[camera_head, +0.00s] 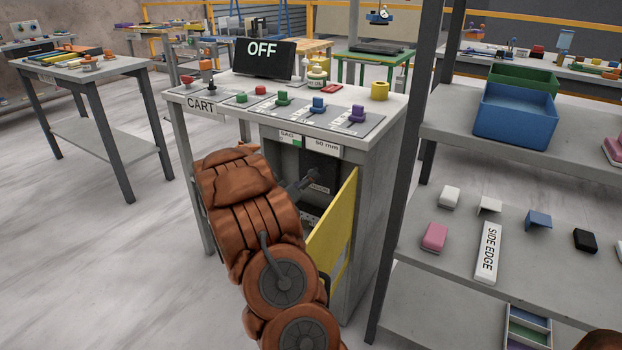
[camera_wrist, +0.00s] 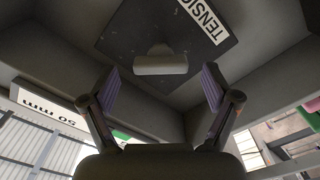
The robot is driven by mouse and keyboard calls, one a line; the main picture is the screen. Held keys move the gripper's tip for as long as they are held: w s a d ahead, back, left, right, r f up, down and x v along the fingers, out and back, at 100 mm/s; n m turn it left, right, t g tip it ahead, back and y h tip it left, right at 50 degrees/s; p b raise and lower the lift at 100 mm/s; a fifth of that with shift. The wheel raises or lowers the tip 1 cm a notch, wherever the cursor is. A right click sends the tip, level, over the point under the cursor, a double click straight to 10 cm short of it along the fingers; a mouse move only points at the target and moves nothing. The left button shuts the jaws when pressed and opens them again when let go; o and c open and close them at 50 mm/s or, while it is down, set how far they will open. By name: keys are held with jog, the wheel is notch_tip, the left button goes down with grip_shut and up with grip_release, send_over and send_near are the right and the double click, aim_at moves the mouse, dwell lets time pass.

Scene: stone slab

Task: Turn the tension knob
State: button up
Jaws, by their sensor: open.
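The tension knob (camera_wrist: 160,64) is a pale grey bar-shaped handle on a dark square plate (camera_wrist: 135,32). A white label (camera_wrist: 203,18), partly cut off, reads "TENSIO" beside it. My gripper (camera_wrist: 162,86) is open in the wrist view, with one finger on each side of the knob's line. The fingers look apart from the knob, and nothing is between them. In the head view, my gripper (camera_head: 303,184) reaches into the open front of the grey cart cabinet (camera_head: 382,160). The knob cannot be made out clearly there.
The yellow door (camera_head: 333,225) stands open just right of my arm. Cabinet walls surround the gripper closely. The cart top carries coloured knobs and an "OFF" display (camera_head: 264,58). A shelf rack (camera_head: 500,225) stands close on the right.

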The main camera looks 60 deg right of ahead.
jog(key=shift+d, duration=1.7)
jog(key=c, duration=1.2)
jog(key=shift+o, duration=0.2)
jog(key=shift+w+m, duration=0.1)
jog(key=shift+m, duration=0.3)
jog(key=m, duration=0.4)
jog(key=shift+f+m+b, duration=0.1)
jog(key=shift+m+b, duration=0.2)
jog(key=shift+m, duration=0.1)
jog(key=m+b, duration=0.1)
jog(key=m, duration=0.2)
jog(key=shift+m+b, duration=0.3)
jog(key=shift+m, duration=0.8)
